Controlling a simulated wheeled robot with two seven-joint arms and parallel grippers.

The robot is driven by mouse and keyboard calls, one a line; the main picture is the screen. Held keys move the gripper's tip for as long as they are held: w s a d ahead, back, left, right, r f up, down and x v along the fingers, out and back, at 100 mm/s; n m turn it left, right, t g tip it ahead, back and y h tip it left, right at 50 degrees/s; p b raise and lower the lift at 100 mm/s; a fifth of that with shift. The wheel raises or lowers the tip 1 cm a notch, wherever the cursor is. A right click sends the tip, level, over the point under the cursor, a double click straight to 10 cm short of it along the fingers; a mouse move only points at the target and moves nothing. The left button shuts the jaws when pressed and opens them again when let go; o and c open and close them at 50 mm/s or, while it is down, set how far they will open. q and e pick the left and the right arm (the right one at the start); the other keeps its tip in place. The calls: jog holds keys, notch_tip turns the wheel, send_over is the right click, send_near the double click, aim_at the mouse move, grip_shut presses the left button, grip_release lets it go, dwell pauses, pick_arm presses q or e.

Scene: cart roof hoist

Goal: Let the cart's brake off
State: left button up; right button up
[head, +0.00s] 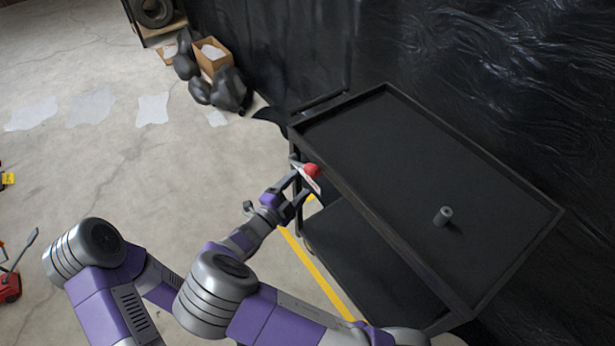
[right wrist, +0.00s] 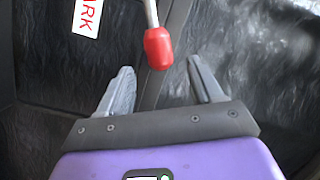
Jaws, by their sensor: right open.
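The black cart (head: 400,228) stands at the right with a flat, rimmed top and a lower shelf. A brake lever with a red knob (head: 312,170) sits at its near left end. In the right wrist view the red knob (right wrist: 158,48) tops a thin metal rod. A white label (right wrist: 87,17) beside it shows red letters, "ARK" readable. My right gripper (head: 297,184) is at the lever. In the right wrist view its open fingers (right wrist: 160,66) stand either side of the knob's end, with gaps on both sides. My left gripper is not visible.
A small grey cylinder (head: 443,216) stands on the cart top. Dark bags (head: 229,90) and a cardboard box (head: 212,57) lie at the back by the black sheeting. A red tool (head: 9,287) is at the left edge. The floor left of the cart is mostly clear.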

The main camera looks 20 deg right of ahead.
aim_at(302, 166)
jog(key=x, duration=0.5)
jog(key=shift+b, duration=0.4)
grip_shut()
